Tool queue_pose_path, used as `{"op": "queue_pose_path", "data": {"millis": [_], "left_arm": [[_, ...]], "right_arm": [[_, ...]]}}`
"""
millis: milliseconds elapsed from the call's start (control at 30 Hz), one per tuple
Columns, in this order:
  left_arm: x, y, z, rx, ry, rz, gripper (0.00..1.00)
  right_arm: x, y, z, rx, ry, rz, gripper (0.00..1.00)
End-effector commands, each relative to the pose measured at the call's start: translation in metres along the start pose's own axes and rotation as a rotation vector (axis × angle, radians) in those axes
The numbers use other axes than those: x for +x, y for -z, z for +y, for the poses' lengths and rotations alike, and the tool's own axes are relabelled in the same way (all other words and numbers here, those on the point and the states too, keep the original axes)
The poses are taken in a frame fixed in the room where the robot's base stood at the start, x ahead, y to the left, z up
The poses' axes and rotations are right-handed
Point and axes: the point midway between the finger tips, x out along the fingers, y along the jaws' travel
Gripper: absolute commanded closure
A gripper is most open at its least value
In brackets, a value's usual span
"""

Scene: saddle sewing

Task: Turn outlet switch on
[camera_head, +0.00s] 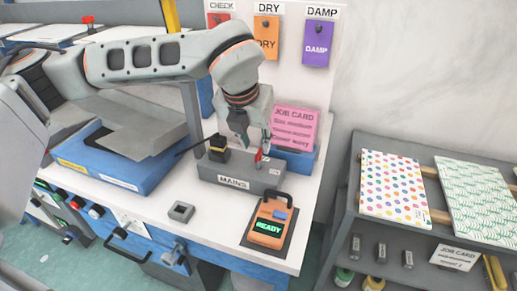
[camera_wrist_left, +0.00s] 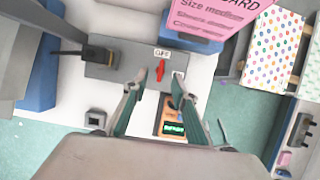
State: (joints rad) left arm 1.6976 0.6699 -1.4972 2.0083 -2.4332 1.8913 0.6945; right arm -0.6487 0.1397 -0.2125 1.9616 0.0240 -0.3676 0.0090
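The grey outlet box marked MAINS (camera_head: 233,180) sits near the back edge of the white bench. Its red switch (camera_head: 258,157) stands up on top at the right; in the left wrist view the switch (camera_wrist_left: 160,74) lies between my fingertips, below a small white label too blurred to read surely. A black plug (camera_head: 218,149) with a cable is in the box's left part. My left gripper (camera_head: 254,138) points down over the switch. Its fingers (camera_wrist_left: 158,82) are apart, one on each side of the switch, with gaps visible. My right gripper is not in view.
An orange device reading READY (camera_head: 268,222) lies in front of the box. A small grey block (camera_head: 181,212) is at left. A pink job card (camera_head: 294,129) stands in a blue holder close behind the gripper. A blue machine base (camera_head: 110,165) fills the left.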

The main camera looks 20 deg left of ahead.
Motion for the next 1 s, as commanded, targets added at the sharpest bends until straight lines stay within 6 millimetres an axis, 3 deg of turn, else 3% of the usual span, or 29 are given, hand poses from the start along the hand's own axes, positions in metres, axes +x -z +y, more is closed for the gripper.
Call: {"op": "queue_pose_path", "data": {"millis": [100, 300, 633, 667, 767, 1000], "left_arm": [[0.019, 0.001, 0.0, 0.0, 0.001, 0.002, 0.73], [0.038, 0.0, -0.001, 0.001, 0.002, 0.001, 0.73], [0.042, 0.0, -0.001, 0.002, 0.002, -0.001, 0.73], [0.042, 0.0, -0.001, 0.002, 0.002, -0.001, 0.75], [0.042, 0.0, -0.001, 0.002, 0.003, 0.0, 1.0], [0.042, 0.0, -0.001, 0.005, 0.004, 0.0, 1.0]], "right_arm": [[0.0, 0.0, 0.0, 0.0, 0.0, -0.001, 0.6], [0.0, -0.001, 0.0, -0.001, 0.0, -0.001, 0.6], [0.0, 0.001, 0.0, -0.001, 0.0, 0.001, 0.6], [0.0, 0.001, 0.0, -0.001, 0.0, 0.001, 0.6], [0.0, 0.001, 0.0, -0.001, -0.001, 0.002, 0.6], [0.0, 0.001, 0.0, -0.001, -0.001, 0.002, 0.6]]}}
